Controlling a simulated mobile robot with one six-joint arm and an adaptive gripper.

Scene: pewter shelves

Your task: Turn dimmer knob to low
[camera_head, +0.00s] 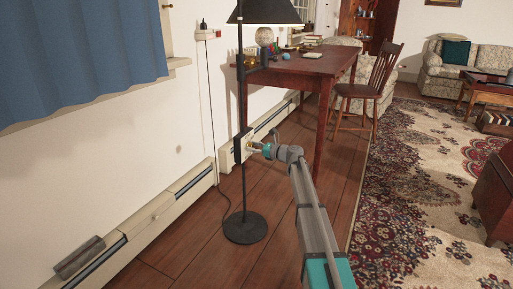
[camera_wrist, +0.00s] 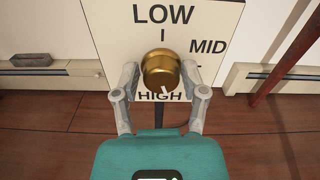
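A brass dimmer knob (camera_wrist: 160,65) sits on a cream dial plate (camera_wrist: 118,30) marked LOW at the top, MID at the right and HIGH at the bottom. A white mark on the knob's lower side points down toward HIGH. In the wrist view my gripper (camera_wrist: 160,74) has its two grey fingers spread, one on each side of the knob. The tips look very close to it; I cannot tell whether they touch. In the head view my gripper (camera_head: 258,147) is at the dark floor lamp's (camera_head: 241,110) pole, where the knob is too small to make out.
The lamp's round black base (camera_head: 244,228) stands on the wood floor. A baseboard heater (camera_head: 150,222) runs along the left wall. A wooden desk (camera_head: 310,66) and chair (camera_head: 368,88) stand behind the lamp. A patterned rug (camera_head: 425,190) lies to the right.

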